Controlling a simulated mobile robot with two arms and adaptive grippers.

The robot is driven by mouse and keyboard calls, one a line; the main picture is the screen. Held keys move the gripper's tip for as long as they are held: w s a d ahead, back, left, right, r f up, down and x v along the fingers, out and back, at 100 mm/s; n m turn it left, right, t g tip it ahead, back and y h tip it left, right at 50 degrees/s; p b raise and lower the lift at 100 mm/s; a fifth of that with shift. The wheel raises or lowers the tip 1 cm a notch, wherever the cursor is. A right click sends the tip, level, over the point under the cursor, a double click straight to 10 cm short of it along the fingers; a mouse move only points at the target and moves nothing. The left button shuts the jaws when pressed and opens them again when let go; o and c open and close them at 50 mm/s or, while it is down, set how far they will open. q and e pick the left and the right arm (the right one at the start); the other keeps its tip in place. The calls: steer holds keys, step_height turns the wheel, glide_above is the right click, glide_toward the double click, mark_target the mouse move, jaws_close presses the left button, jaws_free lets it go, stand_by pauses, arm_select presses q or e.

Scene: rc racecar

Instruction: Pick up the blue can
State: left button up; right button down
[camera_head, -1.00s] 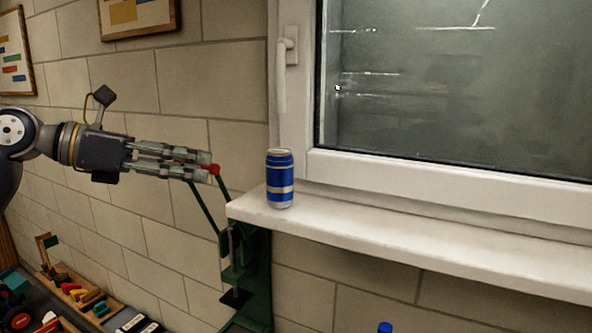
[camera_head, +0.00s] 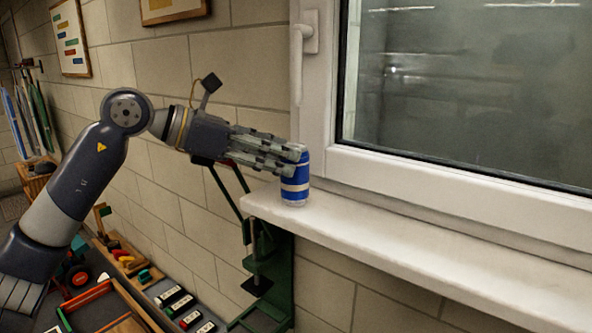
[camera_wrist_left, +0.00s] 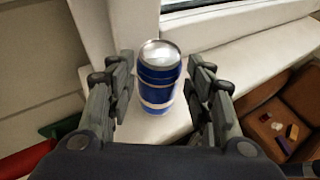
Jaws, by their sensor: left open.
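The blue can (camera_head: 295,186) with silver bands stands upright near the left end of the white windowsill. My left gripper (camera_head: 300,159) reaches in from the left at the height of the can's upper part, and its fingers cover part of the can. In the left wrist view the can (camera_wrist_left: 158,80) stands between the two open fingers of the left gripper (camera_wrist_left: 160,92), with a gap showing on the left and right sides. The left gripper is open. My right gripper is in neither view.
The windowsill (camera_head: 420,243) is bare to the right of the can. The window frame (camera_head: 400,172) rises behind it. A green metal stand (camera_head: 270,262) is below the sill's left end. A bench with toys and small boxes (camera_head: 180,305) lies lower left.

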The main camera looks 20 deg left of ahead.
arm_select(q)
steer(key=p+x, duration=0.1)
steer(key=x, duration=0.2)
steer(key=shift+w+d, duration=0.1)
steer(key=shift+d, duration=0.05)
steer(key=shift+w+d+f, duration=0.15)
steer(key=shift+w+d, duration=0.05)
steer(key=shift+w, duration=0.05)
steer(key=shift+s+a, duration=0.1)
steer(key=c, duration=0.4)
steer(key=shift+c, duration=0.2)
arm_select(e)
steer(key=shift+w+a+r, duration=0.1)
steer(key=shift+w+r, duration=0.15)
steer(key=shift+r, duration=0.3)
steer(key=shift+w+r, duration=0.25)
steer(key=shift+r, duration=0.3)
